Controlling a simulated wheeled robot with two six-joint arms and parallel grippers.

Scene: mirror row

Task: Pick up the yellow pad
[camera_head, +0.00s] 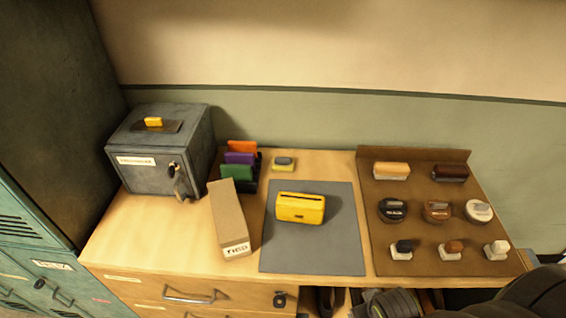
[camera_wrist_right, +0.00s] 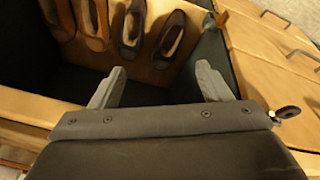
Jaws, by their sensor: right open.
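A yellow pad (camera_head: 300,207), a flat box-like block, lies on the grey mat (camera_head: 313,255) near the middle of the tabletop. Nothing is touching it from above. My right gripper (camera_wrist_right: 158,84) shows in the right wrist view with its two grey fingers wide apart and nothing between them. It is away from the pad, facing a dark compartment with shoes. In the head view only a dark part of my right arm shows at the lower right corner. My left gripper is not in view.
A grey metal box (camera_head: 150,178) with a yellow piece on top stands at the back left. Beside the mat are a cardboard box (camera_head: 229,215) and a rack of coloured pads (camera_head: 240,165). A brown board (camera_head: 385,265) with several stamps lies right. Shoes (camera_wrist_right: 162,40) stand below.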

